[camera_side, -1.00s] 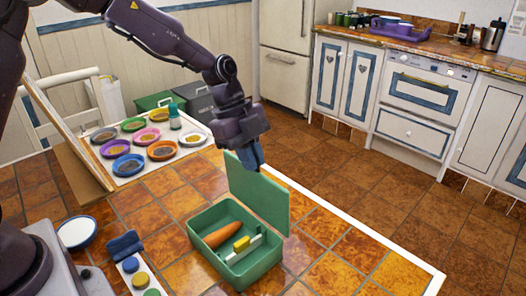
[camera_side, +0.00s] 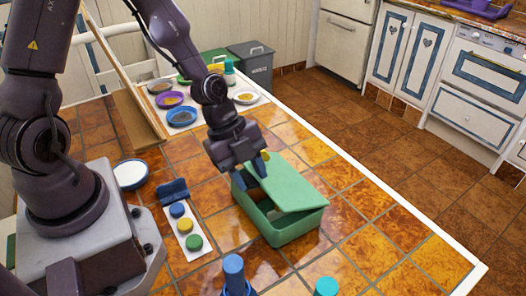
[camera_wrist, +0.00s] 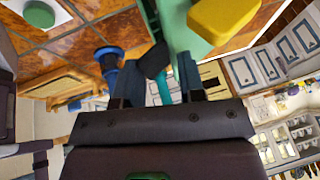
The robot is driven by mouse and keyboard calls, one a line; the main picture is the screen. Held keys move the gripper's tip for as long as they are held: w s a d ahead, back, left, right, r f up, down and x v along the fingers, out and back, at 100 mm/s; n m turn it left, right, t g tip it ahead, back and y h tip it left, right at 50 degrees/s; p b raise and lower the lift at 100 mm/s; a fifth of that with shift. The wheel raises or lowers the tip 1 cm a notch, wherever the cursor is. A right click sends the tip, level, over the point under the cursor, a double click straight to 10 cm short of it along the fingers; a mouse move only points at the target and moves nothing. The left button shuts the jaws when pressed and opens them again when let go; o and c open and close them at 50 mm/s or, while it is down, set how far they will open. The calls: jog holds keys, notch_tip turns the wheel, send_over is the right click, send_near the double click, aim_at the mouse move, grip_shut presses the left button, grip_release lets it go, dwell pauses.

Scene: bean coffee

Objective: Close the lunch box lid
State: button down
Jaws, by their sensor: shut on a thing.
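The green lunch box (camera_side: 282,232) stands on the tiled table in the side view. Its green lid (camera_side: 290,182) is tilted low over the box, with a gap along the near left side. My gripper (camera_side: 258,168) is at the lid's far left end, shut on the lid's edge; the exact contact is partly hidden. A small yellow piece (camera_side: 265,156) shows just beside the fingers. In the wrist view the yellow piece (camera_wrist: 225,18) is close to the camera near green plastic. The carrot is not visible now.
A white strip with coloured knobs (camera_side: 186,227) and a white bowl (camera_side: 130,174) lie left of the box. A blue peg (camera_side: 234,272) and a teal peg (camera_side: 326,287) stand in front. Coloured dishes (camera_side: 182,117) are behind. The table's right side is clear.

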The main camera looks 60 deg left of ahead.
jog(key=f, duration=0.1)
jog(key=s+f, duration=0.1)
jog(key=f, duration=0.1)
jog(key=shift+s+f, duration=0.2)
jog(key=shift+s, duration=0.15)
jog(key=c, duration=1.3)
grip_release()
jog(key=shift+o, duration=0.2)
jog(key=v, duration=1.3)
